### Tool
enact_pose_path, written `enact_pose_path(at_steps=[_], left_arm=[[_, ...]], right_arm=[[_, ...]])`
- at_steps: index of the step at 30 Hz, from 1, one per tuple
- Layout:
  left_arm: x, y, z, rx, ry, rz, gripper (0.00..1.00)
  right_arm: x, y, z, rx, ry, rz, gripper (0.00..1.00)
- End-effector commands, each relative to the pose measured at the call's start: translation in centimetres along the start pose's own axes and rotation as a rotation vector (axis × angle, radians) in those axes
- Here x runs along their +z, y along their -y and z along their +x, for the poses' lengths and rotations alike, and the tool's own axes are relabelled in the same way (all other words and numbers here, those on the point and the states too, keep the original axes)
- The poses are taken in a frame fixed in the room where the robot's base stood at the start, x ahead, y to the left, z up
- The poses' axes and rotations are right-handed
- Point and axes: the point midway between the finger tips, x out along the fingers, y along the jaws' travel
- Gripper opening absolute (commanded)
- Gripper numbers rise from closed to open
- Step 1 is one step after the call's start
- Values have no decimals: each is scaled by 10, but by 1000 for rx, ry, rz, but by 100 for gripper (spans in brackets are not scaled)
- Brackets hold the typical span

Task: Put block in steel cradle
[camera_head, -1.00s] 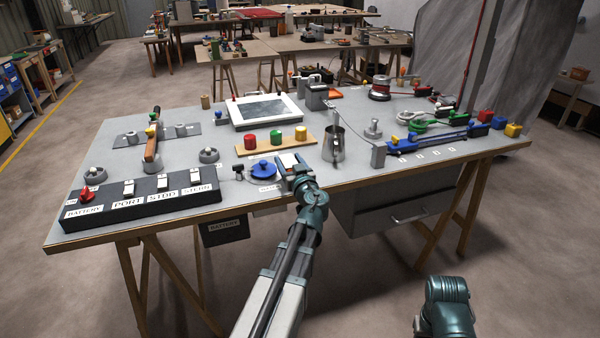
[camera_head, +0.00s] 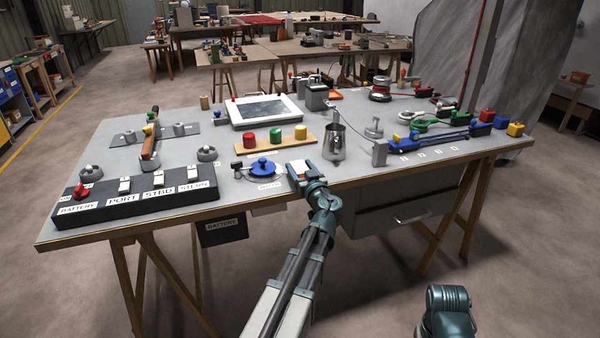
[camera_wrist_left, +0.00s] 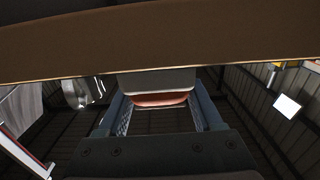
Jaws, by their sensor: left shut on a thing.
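My left gripper (camera_head: 304,177) is at the table's front edge, just right of a blue round piece. It is shut on a small pale block (camera_head: 299,168). In the left wrist view the block (camera_wrist_left: 158,82) shows as a grey body with a red part below, between the two fingers (camera_wrist_left: 162,115). A small grey metal piece (camera_head: 373,130) stands right of the steel jug and may be the steel cradle; I cannot tell for sure. My right gripper is not in view; only a teal part of my right arm shows at the lower right.
The steel jug (camera_head: 334,143) stands close to the right of my left gripper. A wooden board (camera_head: 276,145) with red, green and yellow cylinders lies behind it. A black switch box (camera_head: 137,200) is at the left. The table edge (camera_wrist_left: 60,50) crosses the wrist view.

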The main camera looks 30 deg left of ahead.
Motion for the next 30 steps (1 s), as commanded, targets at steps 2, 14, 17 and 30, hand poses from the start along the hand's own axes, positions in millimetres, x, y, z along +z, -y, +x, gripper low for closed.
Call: enact_pose_path(at_steps=[2,14,17,30], left_arm=[[-1,0,0,0,0,0,9],[2,0,0,0,0,0,97],[2,0,0,0,0,0,97],[-1,2,-38,3,0,0,97]], right_arm=[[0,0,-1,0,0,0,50],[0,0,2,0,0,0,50],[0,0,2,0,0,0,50],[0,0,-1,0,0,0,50]])
